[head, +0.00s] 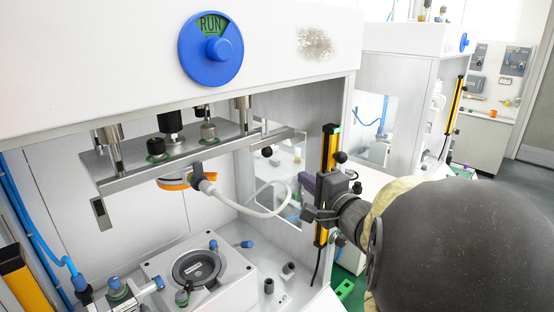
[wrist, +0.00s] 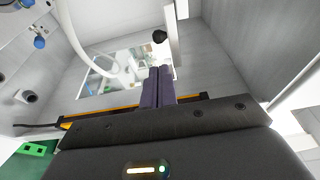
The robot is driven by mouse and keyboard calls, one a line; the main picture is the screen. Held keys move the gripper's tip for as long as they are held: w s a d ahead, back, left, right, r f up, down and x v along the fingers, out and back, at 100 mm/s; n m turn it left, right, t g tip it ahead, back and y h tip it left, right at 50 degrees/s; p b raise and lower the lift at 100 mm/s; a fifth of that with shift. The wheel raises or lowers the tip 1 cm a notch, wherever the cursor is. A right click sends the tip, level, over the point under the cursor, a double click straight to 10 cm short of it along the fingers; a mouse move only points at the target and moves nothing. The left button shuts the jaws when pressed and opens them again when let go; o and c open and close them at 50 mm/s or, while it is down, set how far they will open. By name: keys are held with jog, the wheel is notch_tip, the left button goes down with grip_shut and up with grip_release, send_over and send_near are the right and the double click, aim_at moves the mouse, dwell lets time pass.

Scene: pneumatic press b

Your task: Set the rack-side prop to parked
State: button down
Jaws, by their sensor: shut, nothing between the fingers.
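A pale bar with a black ball knob (head: 266,151) sits at the right end of the press's upper plate, by the inner side wall. I take it for the rack-side prop, but cannot be sure. In the wrist view the knob (wrist: 160,36) shows beside an upright pale bar (wrist: 171,55), ahead of my fingers. My gripper (head: 306,182) is at the right side opening of the press, beside the yellow-black light bar. Its purple fingers (wrist: 158,75) are shut, with nothing between them, and appear apart from the knob.
The yellow-black light bar (head: 324,205) stands close to my gripper. A white hose (head: 240,207) loops inside the press. The upper plate (head: 190,150) hangs above a round fixture (head: 197,267). A blue dial (head: 212,48) reads RUN. A clear window (head: 290,178) is in the side wall.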

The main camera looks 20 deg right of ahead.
aim_at(269, 152)
jog(key=w+p, duration=0.1)
jog(key=w, duration=0.3)
jog(key=w+a+p, duration=0.1)
jog(key=w, duration=0.4)
jog(key=w+p, duration=0.1)
jog(key=w, duration=0.4)
jog(key=shift+w+a, duration=0.1)
jog(key=shift+a, duration=0.3)
jog(key=shift+d+p, duration=0.1)
jog(key=shift+p, duration=0.2)
jog(key=shift+a+r, duration=0.1)
jog(key=shift+a, duration=0.2)
